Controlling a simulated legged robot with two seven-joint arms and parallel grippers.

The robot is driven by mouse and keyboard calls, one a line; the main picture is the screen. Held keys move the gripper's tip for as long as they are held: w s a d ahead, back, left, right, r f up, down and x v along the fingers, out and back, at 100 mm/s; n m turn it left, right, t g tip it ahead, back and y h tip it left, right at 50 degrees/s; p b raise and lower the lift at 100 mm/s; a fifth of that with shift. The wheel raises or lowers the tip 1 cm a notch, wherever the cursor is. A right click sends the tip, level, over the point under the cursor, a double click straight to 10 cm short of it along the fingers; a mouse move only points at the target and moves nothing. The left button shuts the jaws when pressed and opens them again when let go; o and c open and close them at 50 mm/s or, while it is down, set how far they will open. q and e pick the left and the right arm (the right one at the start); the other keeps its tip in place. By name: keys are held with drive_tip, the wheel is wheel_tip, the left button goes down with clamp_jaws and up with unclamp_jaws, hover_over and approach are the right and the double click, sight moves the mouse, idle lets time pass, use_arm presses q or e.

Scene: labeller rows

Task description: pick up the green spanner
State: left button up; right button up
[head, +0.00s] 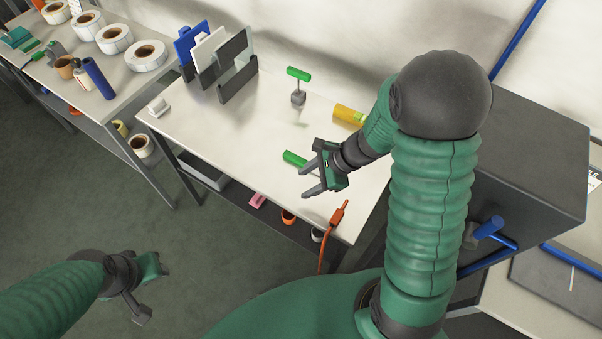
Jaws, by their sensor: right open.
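A green handle-like piece (293,158) lies on the white table near its front edge. Its right end is hidden behind my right gripper, so I cannot tell for sure that it is the green spanner. My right gripper (307,180) is open, with its fingers pointing left, just beside and in front of this piece. I cannot tell whether they touch. A green bar on a grey block (298,74) stands farther back. My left gripper (154,296) hangs over the floor at lower left, its fingers apart and empty, far from the table.
A rack of blue, white and dark plates (240,82) stands at the table's back left. A yellow cylinder (348,115) lies near my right forearm. An orange-handled tool with a cable (339,214) is at the front edge. A grey box (535,150) stands right. The table's middle is clear.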

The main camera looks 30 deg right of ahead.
drive_tip(key=w+d+f+m+t, duration=0.1)
drive_tip(key=d+m, duration=0.1)
drive_tip(key=d, duration=0.1)
drive_tip(key=w+d+f+m+t+b, duration=0.1)
drive_tip(key=w+d+m, duration=0.1)
drive_tip(key=m, duration=0.1)
drive_tip(key=w+d+f+m+t+b, duration=0.1)
drive_tip(key=w+d+f+m+t, duration=0.1)
drive_tip(key=d+m, duration=0.1)
drive_tip(key=shift+w+d+f, duration=0.1)
drive_tip(key=shift+w+d, duration=0.15)
drive_tip(key=shift+d, duration=0.1)
drive_tip(key=shift+h, duration=0.4)
drive_tip(key=b+x, duration=0.3)
drive_tip(key=x, duration=0.4)
drive_tip(key=shift+w+a+f+b, duration=0.15)
drive_tip(key=shift+a+f+b, duration=0.05)
drive_tip(key=shift+a+b, duration=0.1)
drive_tip(key=shift+w+d, duration=0.1)
drive_tip(key=shift+d, duration=0.2)
drive_tip(key=shift+c, duration=0.7)
drive_tip(key=c, duration=0.5)
use_arm(q)
drive_tip(key=s+x, duration=0.1)
drive_tip(key=x, duration=0.5)
drive_tip(key=shift+s+d+f, duration=0.35)
drive_tip(key=shift+s+f, duration=0.05)
drive_tip(key=shift+s, duration=0.2)
use_arm(e)
clamp_jaws()
